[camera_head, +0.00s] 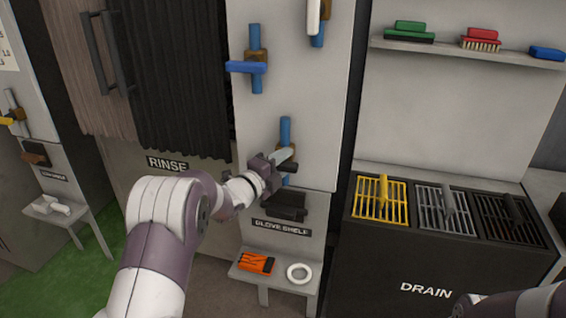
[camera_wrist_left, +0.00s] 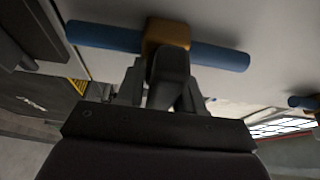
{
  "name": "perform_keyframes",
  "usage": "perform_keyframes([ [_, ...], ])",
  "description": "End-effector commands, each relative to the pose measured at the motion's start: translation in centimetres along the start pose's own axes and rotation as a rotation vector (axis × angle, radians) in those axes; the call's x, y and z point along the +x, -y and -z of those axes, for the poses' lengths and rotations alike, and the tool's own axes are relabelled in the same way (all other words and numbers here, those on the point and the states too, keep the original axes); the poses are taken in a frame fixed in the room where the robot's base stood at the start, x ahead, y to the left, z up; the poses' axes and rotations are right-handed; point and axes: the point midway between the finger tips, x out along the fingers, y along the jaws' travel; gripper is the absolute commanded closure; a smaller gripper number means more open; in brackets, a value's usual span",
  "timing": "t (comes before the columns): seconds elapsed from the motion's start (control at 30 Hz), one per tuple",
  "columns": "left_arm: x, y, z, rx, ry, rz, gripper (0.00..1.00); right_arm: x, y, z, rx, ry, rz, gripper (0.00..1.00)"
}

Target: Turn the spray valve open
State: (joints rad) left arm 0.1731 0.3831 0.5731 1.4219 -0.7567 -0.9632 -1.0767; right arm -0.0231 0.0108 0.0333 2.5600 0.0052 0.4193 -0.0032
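A valve with a brass body and a blue upright pipe (camera_head: 285,131) is on the light panel above the glove shelf sign; no spray label is readable. My left gripper (camera_head: 279,163) is at this valve, hiding much of its body. In the left wrist view, the blue pipe (camera_wrist_left: 105,37) runs across the top through the brass body (camera_wrist_left: 167,34). A dark lever (camera_wrist_left: 168,78) extends from the body between the fingers of my left gripper (camera_wrist_left: 165,90). A light gap shows beside the left finger, so it looks open around the lever. My right gripper is barely in view at bottom right.
A valve with a blue handle (camera_head: 246,67) is above; another with a white handle (camera_head: 313,15) is at the top. The glove shelf (camera_head: 275,277) below holds an orange item (camera_head: 256,263) and a white ring (camera_head: 300,265). The drain counter (camera_head: 425,270) stands to the right.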

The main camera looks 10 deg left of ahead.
Motion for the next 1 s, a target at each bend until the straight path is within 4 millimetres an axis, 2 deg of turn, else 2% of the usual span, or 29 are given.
perform_keyframes([
  [0.37,0.0,-0.2,0.0,-0.078,-0.001,0.032,0.94,0.8,0.0,-0.1,0.000,0.000,0.000,0.57],
  [1.0,0.0,0.0,0.0,-0.602,-0.003,0.248,0.94,4.9,0.0,-0.6,0.000,0.000,0.000,0.57],
])
